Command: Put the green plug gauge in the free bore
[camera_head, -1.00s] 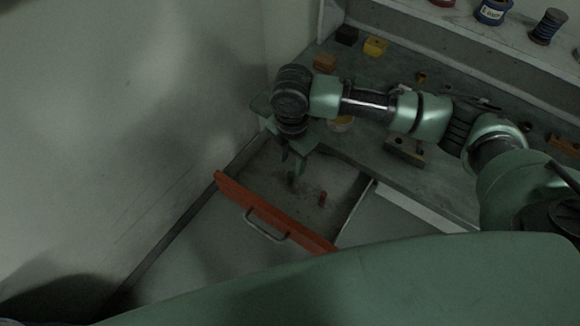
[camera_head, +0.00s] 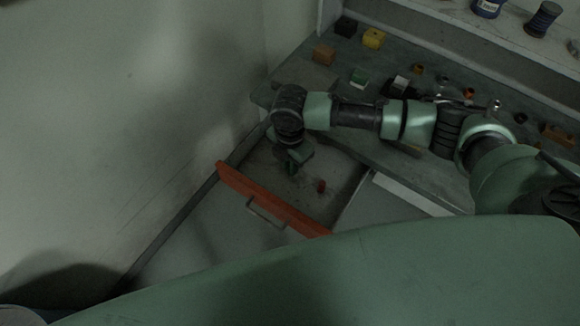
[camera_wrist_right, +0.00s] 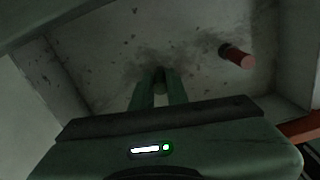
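A small green cylinder, which looks like the green plug gauge (camera_head: 291,169), stands in the open drawer. My right gripper (camera_head: 292,158) points down into the drawer right over it. In the right wrist view the two fingers (camera_wrist_right: 160,86) lie on either side of a dark green end (camera_wrist_right: 159,77). I cannot tell whether they press on it. A red plug (camera_head: 321,186) is in the drawer to the right, apart from the gripper; it also shows in the right wrist view (camera_wrist_right: 238,57). I cannot make out the free bore. My left gripper is not in view.
The drawer's orange front (camera_head: 270,200) and its side walls surround the right gripper. A wall stands at left.

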